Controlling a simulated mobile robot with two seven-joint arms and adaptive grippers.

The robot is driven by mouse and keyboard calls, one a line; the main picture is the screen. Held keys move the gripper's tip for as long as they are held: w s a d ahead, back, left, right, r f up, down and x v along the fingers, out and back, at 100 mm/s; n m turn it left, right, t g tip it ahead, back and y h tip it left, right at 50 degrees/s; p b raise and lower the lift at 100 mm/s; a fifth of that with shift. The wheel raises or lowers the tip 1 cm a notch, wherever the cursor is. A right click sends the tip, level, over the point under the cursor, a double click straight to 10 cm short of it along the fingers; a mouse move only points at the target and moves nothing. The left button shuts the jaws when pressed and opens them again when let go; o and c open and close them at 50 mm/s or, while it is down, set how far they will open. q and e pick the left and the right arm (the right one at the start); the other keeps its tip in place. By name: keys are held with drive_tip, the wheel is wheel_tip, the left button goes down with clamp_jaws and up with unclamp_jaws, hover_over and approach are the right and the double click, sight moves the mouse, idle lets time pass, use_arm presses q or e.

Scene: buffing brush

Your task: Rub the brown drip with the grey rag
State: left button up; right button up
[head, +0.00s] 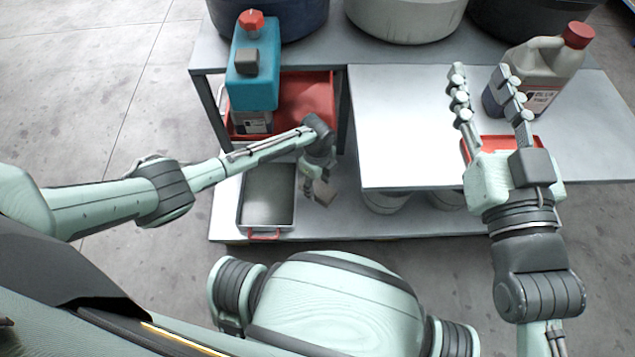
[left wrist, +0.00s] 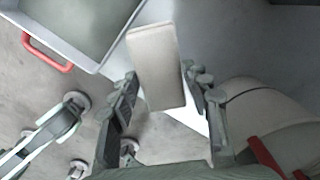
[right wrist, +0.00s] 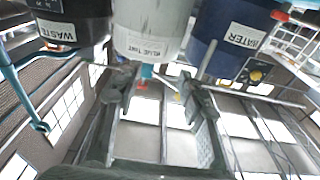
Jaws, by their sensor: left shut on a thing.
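My left gripper (head: 318,187) is low on the lower shelf, just right of the metal tray. It is shut on a pale grey-beige block-like thing (left wrist: 158,65). In the left wrist view this thing sits between the fingertips (left wrist: 160,88); it may be the grey rag folded up, but I cannot tell. A bit of it shows in the head view (head: 327,190). I cannot make out a brown drip in any view. My right gripper (head: 486,90) is open and empty above the white tabletop, left of the grey jug; its fingers also show in the right wrist view (right wrist: 158,88).
The metal tray (head: 267,222) with a red handle stands on the lower shelf (head: 370,226). A grey jug (head: 545,68) with a red cap is at right. Large drums (head: 405,20) line the back. The middle tabletop (head: 400,120) is clear.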

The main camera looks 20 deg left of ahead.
drive_tip(key=shift+d+f+g+h, duration=0.25)
drive_tip(key=shift+f+g+h, duration=0.25)
drive_tip(key=shift+f, duration=0.6)
